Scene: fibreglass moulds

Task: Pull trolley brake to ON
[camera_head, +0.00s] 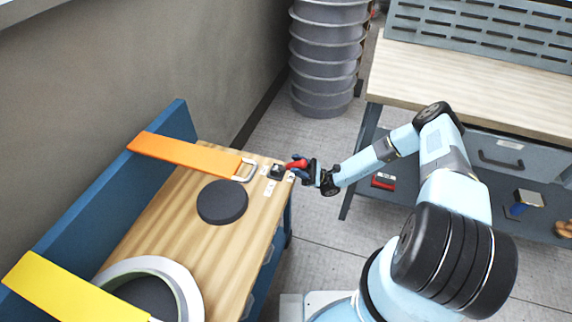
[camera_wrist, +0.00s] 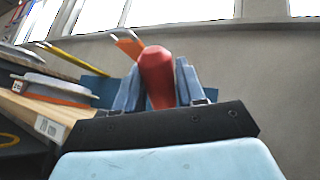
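The trolley's brake lever has a red handle (camera_head: 296,164). It rises from a small dark mount (camera_head: 277,171) at the far right corner of the wooden trolley top (camera_head: 225,240). My gripper (camera_head: 306,172) is at this corner, level with the lever. In the wrist view the red handle (camera_wrist: 157,75) stands between my two blue-grey fingers (camera_wrist: 159,88) and nearly fills the space between them. The fingers look shut on it. Small white labels (camera_head: 270,187) lie beside the mount; their text is too small to read.
The trolley top also bears a dark round disc (camera_head: 222,202), a white ring mould (camera_head: 185,280), an orange bar (camera_head: 185,153) and a yellow bar (camera_head: 65,290). A workbench (camera_head: 470,85) stands at right; stacked grey tubs (camera_head: 325,55) stand behind. Floor between is clear.

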